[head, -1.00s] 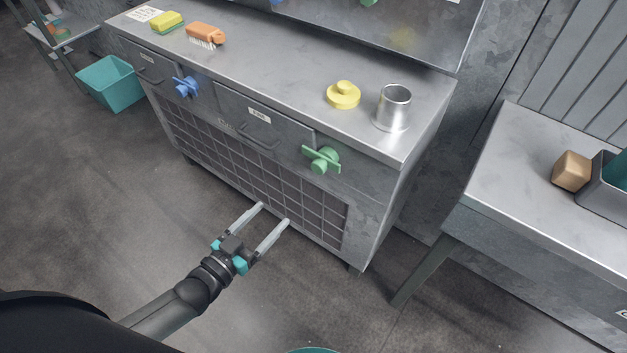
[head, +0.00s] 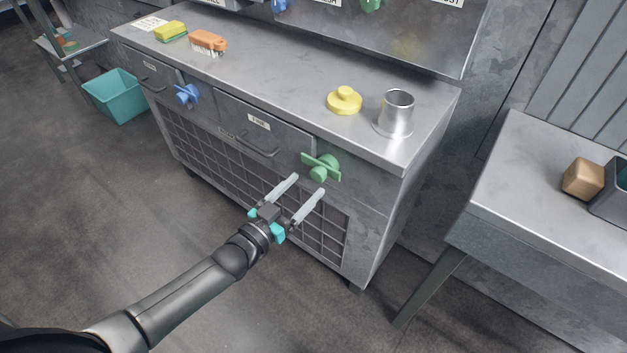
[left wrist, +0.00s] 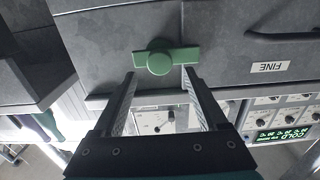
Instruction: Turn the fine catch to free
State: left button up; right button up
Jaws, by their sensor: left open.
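The fine catch is a green knob with a flat crossbar (head: 323,168), at the right end of the drawer labelled FINE (head: 262,125). In the left wrist view, which is upside down, the catch (left wrist: 160,62) has its bar lying level across the picture. My left gripper (head: 309,184) is open and empty, just below and in front of the catch. In the left wrist view its fingertips (left wrist: 159,74) stand apart, with the round knob between their lines. I see no contact. My right gripper is not in view.
A blue catch (head: 187,95) sits by the left drawer. On the cabinet top (head: 290,82) are a yellow knobbed lid (head: 344,101), a metal cup (head: 396,113), a brush (head: 208,41) and a sponge (head: 170,31). A side table (head: 540,190) stands right.

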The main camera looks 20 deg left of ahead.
aim_at(316, 176)
pick_arm(q)
jog(key=shift+b+x, duration=0.65)
jog(key=shift+x, duration=1.6)
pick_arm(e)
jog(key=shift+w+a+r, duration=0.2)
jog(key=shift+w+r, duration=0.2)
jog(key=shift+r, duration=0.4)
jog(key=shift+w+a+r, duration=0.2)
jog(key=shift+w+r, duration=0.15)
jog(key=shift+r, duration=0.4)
pick_arm(q)
jog(key=shift+c, duration=0.2)
grip_shut()
